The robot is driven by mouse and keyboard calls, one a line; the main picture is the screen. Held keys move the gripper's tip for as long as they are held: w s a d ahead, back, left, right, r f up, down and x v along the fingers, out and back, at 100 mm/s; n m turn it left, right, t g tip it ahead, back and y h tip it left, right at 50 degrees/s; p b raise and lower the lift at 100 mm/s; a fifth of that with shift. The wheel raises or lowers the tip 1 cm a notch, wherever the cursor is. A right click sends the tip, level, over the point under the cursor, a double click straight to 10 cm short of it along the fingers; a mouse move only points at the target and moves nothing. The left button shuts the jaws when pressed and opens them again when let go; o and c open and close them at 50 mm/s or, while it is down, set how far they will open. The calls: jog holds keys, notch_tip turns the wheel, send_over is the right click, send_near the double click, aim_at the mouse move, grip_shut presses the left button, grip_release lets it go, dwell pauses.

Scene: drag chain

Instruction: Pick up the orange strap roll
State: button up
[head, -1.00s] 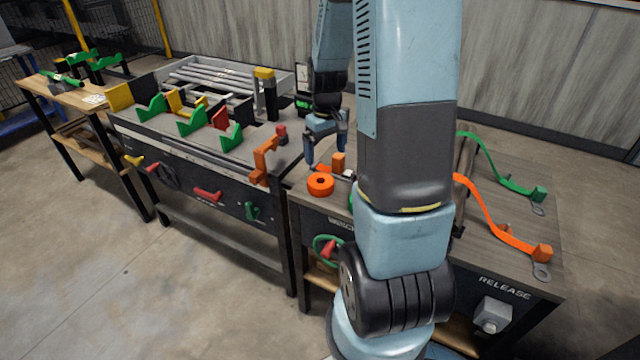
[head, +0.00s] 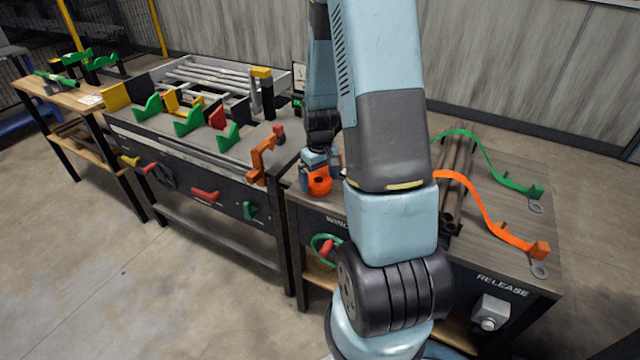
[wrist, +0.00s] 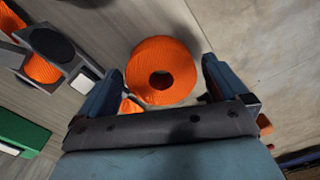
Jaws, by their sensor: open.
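The orange strap roll (head: 318,184) lies on the near left part of the winch bench top. In the wrist view the roll (wrist: 140,70) is a ribbed orange ring with a dark centre hole. My gripper (head: 322,172) is above the roll in the head view and partly covers it. In the wrist view my gripper (wrist: 160,85) is open, with one finger at each side of the roll. I see a gap at the right finger; the left finger is close to the roll's edge. I cannot tell the remaining height.
An orange strap (head: 490,220) and a green strap (head: 490,165) run across the bench at right. A machine bench with green brackets (head: 190,122) and an orange handle (head: 262,160) stands left. In the wrist view a dark bracket (wrist: 50,45) and green block (wrist: 20,132) lie left.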

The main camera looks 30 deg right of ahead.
jog(key=shift+f, duration=0.3)
jog(key=c, duration=1.1)
jog(key=shift+r, duration=0.15)
